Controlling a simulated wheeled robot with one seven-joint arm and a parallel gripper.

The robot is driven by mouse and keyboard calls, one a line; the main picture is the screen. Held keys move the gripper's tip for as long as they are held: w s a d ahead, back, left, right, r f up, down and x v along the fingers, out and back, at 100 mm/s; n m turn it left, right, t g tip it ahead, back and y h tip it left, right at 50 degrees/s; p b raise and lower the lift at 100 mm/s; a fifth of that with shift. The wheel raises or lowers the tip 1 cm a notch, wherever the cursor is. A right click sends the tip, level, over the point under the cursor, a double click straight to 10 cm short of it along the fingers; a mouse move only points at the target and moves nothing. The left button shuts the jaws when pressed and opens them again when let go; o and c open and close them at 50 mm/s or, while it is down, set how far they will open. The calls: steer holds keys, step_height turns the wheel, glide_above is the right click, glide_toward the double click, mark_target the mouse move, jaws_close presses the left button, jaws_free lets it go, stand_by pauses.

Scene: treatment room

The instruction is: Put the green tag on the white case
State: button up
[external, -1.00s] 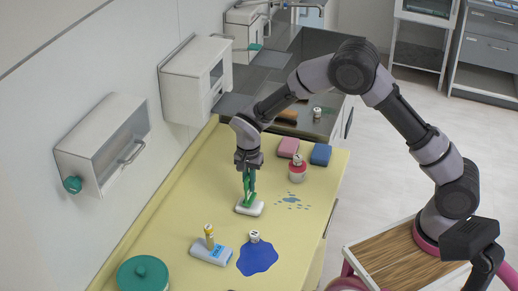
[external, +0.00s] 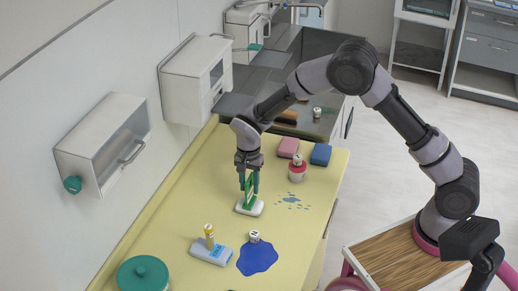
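The white case (external: 257,211) lies flat on the yellow counter, below my gripper. The green tag (external: 249,200) is upright, with its lower edge at the top of the white case; they appear to touch. My gripper (external: 249,184) points straight down over the case. Its two teal fingers are spread apart, one on each side of the upper part of the tag. The fingers partly cover the tag, and a small gap to it cannot be judged exactly.
On the yellow counter (external: 180,225) are a blue puddle (external: 258,260), a white-and-blue box (external: 211,252) with a yellow-topped item, a teal round lid (external: 143,274), a red-and-white container (external: 297,174), and pink (external: 288,147) and blue (external: 321,154) blocks. Wall cabinets stand left.

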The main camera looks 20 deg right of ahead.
step_height(320, 180, up, 11)
steer(key=shift+r, duration=0.2)
steer(key=s+d+r+n+t+y, duration=0.1)
steer(key=s+d+r, duration=0.1)
steer(key=d+r, duration=0.8)
steer(key=s+d+r+n+t+y, duration=0.1)
steer(key=s+d+r+t+y, duration=0.1)
steer(key=d+r, duration=0.8)
steer(key=s+d+r+n+t+h, duration=0.1)
steer(key=s+d+t, duration=0.3)
steer(key=s+d, duration=1.2)
steer(key=shift+s+d+r+n, duration=0.35)
steer(key=shift+r+n, duration=0.2)
steer(key=shift+n, duration=0.35)
